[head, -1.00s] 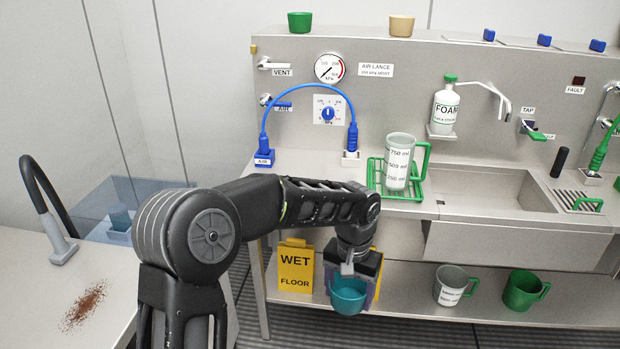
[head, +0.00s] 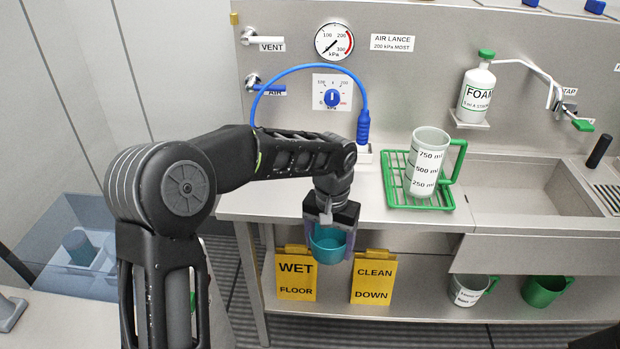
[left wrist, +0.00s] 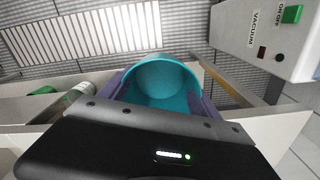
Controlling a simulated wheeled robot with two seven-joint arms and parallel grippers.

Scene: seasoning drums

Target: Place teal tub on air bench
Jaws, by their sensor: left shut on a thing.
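The teal tub (head: 327,250) is held upright, mouth up, in my left gripper (head: 330,238). In the left wrist view the tub (left wrist: 160,85) sits between the two purple fingers (left wrist: 158,98), which are shut on it. The steel bench (head: 290,197) with the air gauge, AIR valve and blue hose stands behind; I take it as the air bench. The tub overlaps the bench's front edge in the head view and appears in front of it, not resting on anything. My right gripper is not in view.
The worktop left of the green rack (head: 420,207) is mostly bare. A measuring jug (head: 428,165) stands on the rack. The blue hose (head: 308,70) arches above the back. WET FLOOR (head: 296,275) and CLEAN DOWN (head: 373,280) signs stand below. A blue translucent bin (head: 75,240) is at left.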

